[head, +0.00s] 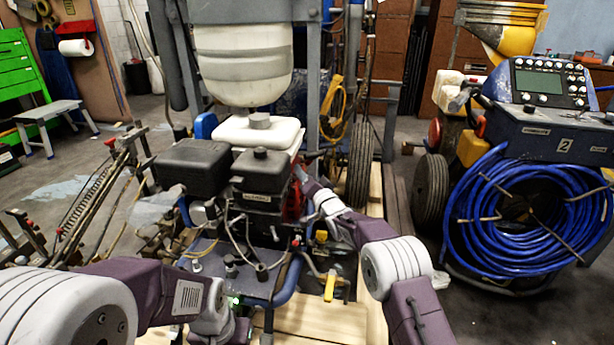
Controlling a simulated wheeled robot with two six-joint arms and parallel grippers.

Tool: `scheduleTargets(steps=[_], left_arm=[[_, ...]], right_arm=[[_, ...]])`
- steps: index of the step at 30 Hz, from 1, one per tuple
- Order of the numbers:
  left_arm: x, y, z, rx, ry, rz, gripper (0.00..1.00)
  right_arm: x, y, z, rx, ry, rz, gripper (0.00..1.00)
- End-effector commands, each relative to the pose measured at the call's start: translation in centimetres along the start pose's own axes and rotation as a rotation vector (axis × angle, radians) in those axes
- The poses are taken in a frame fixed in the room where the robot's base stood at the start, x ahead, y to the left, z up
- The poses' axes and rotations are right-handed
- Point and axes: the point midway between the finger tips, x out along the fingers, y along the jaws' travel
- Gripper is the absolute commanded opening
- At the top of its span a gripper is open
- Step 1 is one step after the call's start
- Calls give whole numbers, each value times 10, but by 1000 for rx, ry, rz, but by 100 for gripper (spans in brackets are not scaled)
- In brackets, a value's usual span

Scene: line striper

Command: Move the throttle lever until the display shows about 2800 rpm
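The line striper's engine (245,190) stands in the middle of the head view, with black covers and a white tank above it. I cannot pick out the throttle lever among its small parts, and no rpm readout is legible. My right gripper (303,176) is at the right side of the engine, close to a red part. Its fingers are too small and partly hidden to tell whether they are open or touching anything. My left arm reaches in low from the left, and its gripper end (238,331) is at the bottom edge, below the engine; its fingers cannot be made out.
A blue machine with a console screen (538,82) and a coiled blue hose (530,215) stands at the right. A metal frame with a spring (88,200) is at the left. A grey step stool (55,117) stands farther back. Pale boards (320,322) lie under the striper.

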Motion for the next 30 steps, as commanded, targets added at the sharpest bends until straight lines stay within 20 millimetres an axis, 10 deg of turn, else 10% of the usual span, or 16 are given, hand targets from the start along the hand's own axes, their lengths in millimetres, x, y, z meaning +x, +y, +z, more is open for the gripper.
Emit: scheduleTargets(steps=[8,22,30], left_arm=[[-5,0,0,0,0,0,36],[-40,1,-4,0,0,0,36],[-14,0,-1,0,0,0,36]], right_arm=[[-5,-2,-2,1,0,-2,48],[-70,-3,-4,2,0,2,48],[-91,1,1,0,1,-1,48]])
